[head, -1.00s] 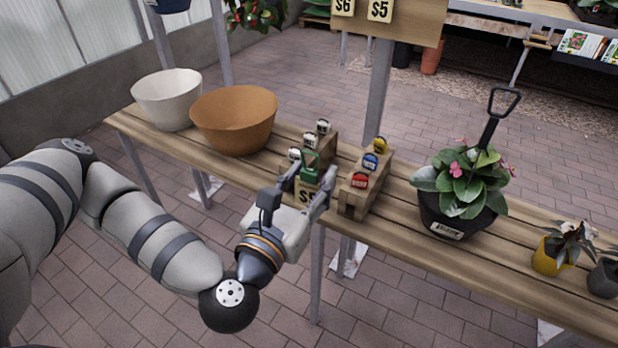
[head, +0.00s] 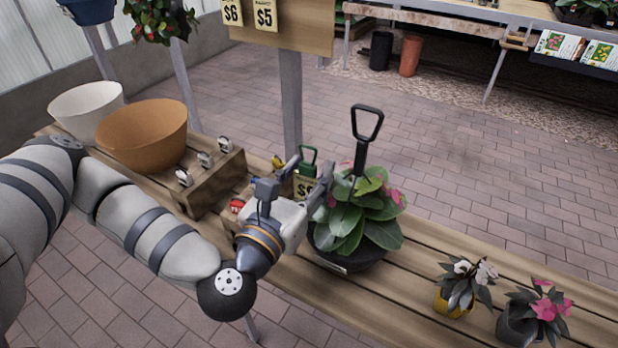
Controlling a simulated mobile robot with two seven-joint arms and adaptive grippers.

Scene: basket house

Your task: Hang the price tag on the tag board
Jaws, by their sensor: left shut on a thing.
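The price tag (head: 304,187) is a cream tag with a dark "$" figure, partly hidden, with a green loop-shaped top (head: 308,161). My left gripper (head: 312,192) is shut on it, holding it upright above the wooden bench, just left of the potted plant. The wooden tag board (head: 300,38) is at the top of the head view on a grey post, with a $6 tag (head: 232,12) and a $5 tag (head: 265,15) on it. The board's top is cut off by the frame. My right gripper is not in view.
A black pot with a leafy plant and a black-handled tool (head: 366,122) stands close right of my gripper. A wooden block (head: 215,182) with small clips, an orange bowl (head: 143,137) and a white bowl (head: 86,105) stand left. Two small potted plants stand at right.

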